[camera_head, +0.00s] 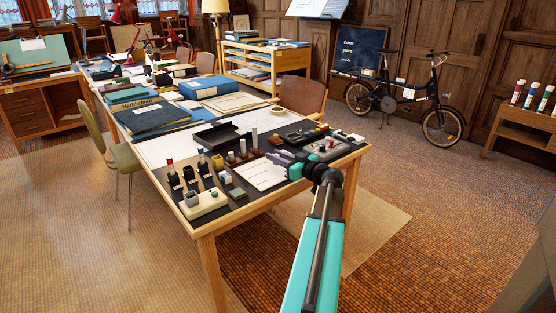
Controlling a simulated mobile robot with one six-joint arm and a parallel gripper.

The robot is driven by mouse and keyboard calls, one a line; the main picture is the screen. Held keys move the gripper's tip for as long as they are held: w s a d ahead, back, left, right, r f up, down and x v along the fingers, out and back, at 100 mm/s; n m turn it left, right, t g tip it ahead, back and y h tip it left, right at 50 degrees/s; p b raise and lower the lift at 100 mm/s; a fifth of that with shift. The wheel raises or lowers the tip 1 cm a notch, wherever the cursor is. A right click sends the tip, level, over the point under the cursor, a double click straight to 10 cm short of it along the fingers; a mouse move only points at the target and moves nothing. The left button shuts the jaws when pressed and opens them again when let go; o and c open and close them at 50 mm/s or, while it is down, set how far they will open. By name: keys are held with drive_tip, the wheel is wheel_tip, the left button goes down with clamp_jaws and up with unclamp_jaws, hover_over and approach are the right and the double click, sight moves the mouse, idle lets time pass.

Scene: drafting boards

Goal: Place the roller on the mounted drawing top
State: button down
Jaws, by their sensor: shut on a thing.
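My gripper (281,158) is over the front right part of the long table. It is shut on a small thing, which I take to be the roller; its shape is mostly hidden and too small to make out. One tilted board with a green top (36,52) is mounted on a wooden desk at the far left, with a white sheet and a wooden tool on it. Another tilted pale board (318,7) stands at the top, cut by the picture edge. I cannot tell which is the mounted drawing top. Both are far from my gripper.
The long table (268,205) holds stamps, bottles, a black tray (217,134), binders and papers. Chairs (302,95) stand along both sides. A low wooden shelf (524,128) is at right. Floor right of the table is open.

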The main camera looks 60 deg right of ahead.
drive_tip(key=shift+w+d+f, duration=0.1)
drive_tip(key=shift+w+d, duration=0.3)
drive_tip(key=shift+d, duration=0.35)
drive_tip(key=shift+w+d+f, duration=0.1)
drive_tip(key=shift+w+d, duration=0.35)
drive_tip(key=shift+d, duration=0.3)
drive_tip(key=shift+w+d, duration=0.4)
drive_tip(key=shift+d, duration=0.35)
drive_tip(key=shift+f, duration=1.75)
drive_tip(key=shift+f+b, duration=0.15)
drive_tip(key=shift+b, duration=0.15)
drive_tip(key=c, duration=1.5)
unclamp_jaws()
drive_tip(key=shift+c, duration=0.2)
drive_tip(key=shift+r+p, duration=0.2)
drive_tip(key=shift+p, duration=0.15)
drive_tip(key=v, duration=1.2)
drive_tip(key=shift+s+f, duration=0.1)
